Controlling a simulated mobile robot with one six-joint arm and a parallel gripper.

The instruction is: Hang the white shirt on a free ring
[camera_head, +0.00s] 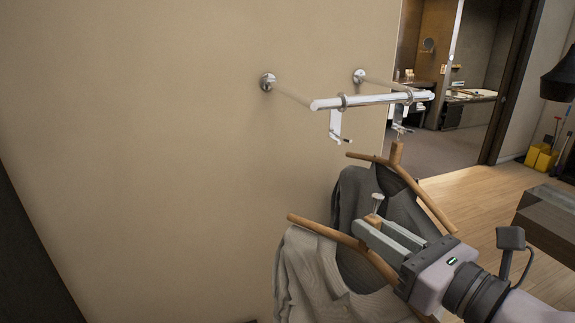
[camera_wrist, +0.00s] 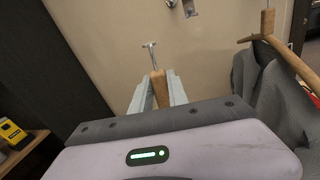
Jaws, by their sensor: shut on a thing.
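My gripper (camera_head: 372,230) is shut on the wooden neck of a hanger, with the metal hook piece above the fingers. In the wrist view the neck (camera_wrist: 159,90) stands between the fingers, its T-shaped metal top (camera_wrist: 149,46) free in the air. A pale grey-white shirt (camera_head: 308,272) hangs from this hanger (camera_head: 325,229), partly hidden by my gripper. A metal rail (camera_head: 375,100) on the wall carries two rings. The left ring (camera_head: 343,101) has an empty hook plate (camera_head: 336,126). The right ring (camera_head: 409,97) bears another hanger (camera_head: 396,153). The held hanger is below and apart from the left hook plate.
A darker grey garment (camera_head: 353,190) hangs on the other hanger, close behind my gripper; it also shows in the wrist view (camera_wrist: 262,90). The wall left of the rail is bare. A doorway stands at right, with a dark table (camera_head: 548,212) at the right edge.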

